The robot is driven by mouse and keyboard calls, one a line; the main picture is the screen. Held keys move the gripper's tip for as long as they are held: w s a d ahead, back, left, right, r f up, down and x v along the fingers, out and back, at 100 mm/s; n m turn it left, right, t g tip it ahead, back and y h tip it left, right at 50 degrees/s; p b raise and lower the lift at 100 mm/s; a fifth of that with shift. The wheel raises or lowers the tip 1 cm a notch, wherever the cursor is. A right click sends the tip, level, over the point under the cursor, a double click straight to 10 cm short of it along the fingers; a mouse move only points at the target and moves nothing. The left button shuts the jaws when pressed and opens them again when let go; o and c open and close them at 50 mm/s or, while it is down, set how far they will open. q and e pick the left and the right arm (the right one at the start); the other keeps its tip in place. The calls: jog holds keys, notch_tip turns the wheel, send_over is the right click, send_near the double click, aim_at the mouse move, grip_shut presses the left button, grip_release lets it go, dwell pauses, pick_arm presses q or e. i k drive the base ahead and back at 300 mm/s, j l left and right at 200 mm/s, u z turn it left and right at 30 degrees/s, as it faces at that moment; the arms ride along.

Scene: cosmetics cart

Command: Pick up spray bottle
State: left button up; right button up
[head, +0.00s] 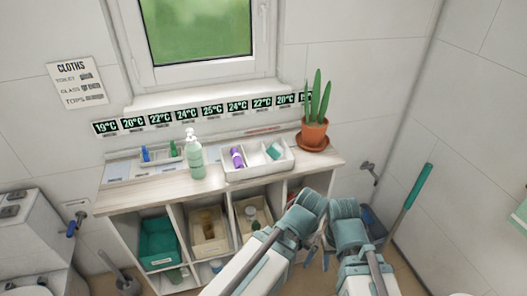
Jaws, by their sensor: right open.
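A pale green bottle (194,158) with a white pump or spray top stands upright on the left half of the wooden counter, under the window. Nothing is holding it. My right gripper (338,222) is open, in front of the counter's right end, well to the right of the bottle and below counter-top height in the picture. My left arm's blue-grey end (306,206) is close beside it, and its jaws cannot be made out. Both arms come up from the bottom edge.
A white divided tray (255,172) holding a purple item (237,157) stands right of the bottle. A potted plant (314,131) stands at the counter's right end. Cubbies below hold a teal bin (158,240) and other containers. The counter front before the bottle is clear.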

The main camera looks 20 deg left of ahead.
aim_at(193, 150)
jog(key=k+j+u, duration=0.1)
jog(key=u, duration=1.05)
